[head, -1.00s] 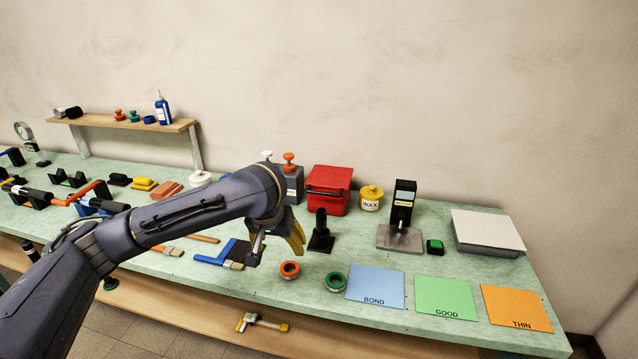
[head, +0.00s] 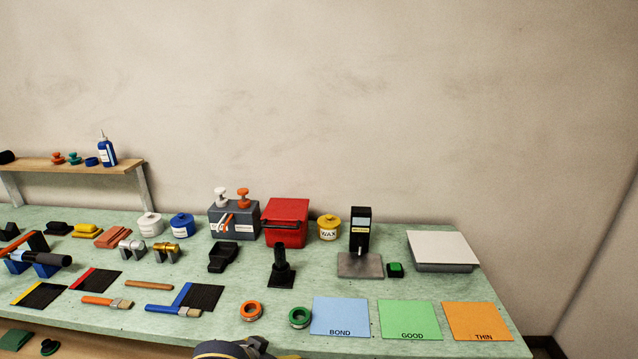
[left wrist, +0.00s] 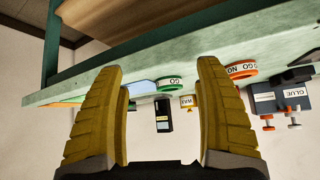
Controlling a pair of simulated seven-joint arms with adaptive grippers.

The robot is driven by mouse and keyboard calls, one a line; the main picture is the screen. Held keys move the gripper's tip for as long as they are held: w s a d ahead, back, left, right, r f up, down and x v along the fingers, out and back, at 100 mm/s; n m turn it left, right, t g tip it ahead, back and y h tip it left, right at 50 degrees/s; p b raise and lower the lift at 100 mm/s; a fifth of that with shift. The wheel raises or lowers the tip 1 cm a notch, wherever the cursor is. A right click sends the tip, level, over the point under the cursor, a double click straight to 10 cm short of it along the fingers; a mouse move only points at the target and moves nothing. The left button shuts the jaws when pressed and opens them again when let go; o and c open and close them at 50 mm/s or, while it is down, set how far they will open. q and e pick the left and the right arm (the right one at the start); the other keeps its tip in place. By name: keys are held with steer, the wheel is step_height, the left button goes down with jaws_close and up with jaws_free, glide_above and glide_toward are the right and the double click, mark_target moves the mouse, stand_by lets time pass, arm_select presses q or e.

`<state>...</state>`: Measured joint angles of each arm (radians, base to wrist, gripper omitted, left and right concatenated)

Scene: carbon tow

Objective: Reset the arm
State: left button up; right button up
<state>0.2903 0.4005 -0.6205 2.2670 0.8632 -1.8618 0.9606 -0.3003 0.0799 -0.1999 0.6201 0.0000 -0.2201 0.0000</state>
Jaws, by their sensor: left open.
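My left gripper (left wrist: 160,110) shows in the left wrist view with its two yellow fingers spread wide apart and nothing between them. In the head view only a dark rounded part of my arm with a bit of yellow shows at the bottom edge, in front of the bench. The fingertips are not visible there. Beyond the fingers, the wrist view shows the green bench edge upside down. My right gripper is in neither view.
On the green bench (head: 420,350) are an orange ring (head: 251,311), a green ring (head: 299,317), and blue BOND (head: 340,314), green GOOD (head: 408,316) and orange THIN (head: 478,318) mats. The wall above is clear.

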arm_select(q)
steer(key=s+a+f+m+y, duration=0.1)
steer(key=s+a+f+y, duration=0.35)
steer(key=s+a, duration=0.6)
steer(key=s+a+f+m+y, duration=0.1)
steer(key=s+a+f+y, duration=0.35)
steer(key=s+a, duration=0.65)
steer(key=s+d+f+g+h, duration=0.2)
steer(key=d+f, duration=0.1)
steer(key=f, duration=1.3)
steer(key=s+d+f+g+h, duration=0.1)
steer(key=s+d+f+h, duration=0.15)
steer(key=f, duration=1.35)
steer(key=s+f+n+g+h, duration=0.1)
steer(key=s+f+n+g, duration=0.2)
steer(key=s+f, duration=1.7)
steer(key=shift+s+d+n, duration=0.3)
steer(key=shift+s+d, duration=0.05)
steer(key=shift+s, duration=0.2)
steer(key=shift+o, duration=0.6)
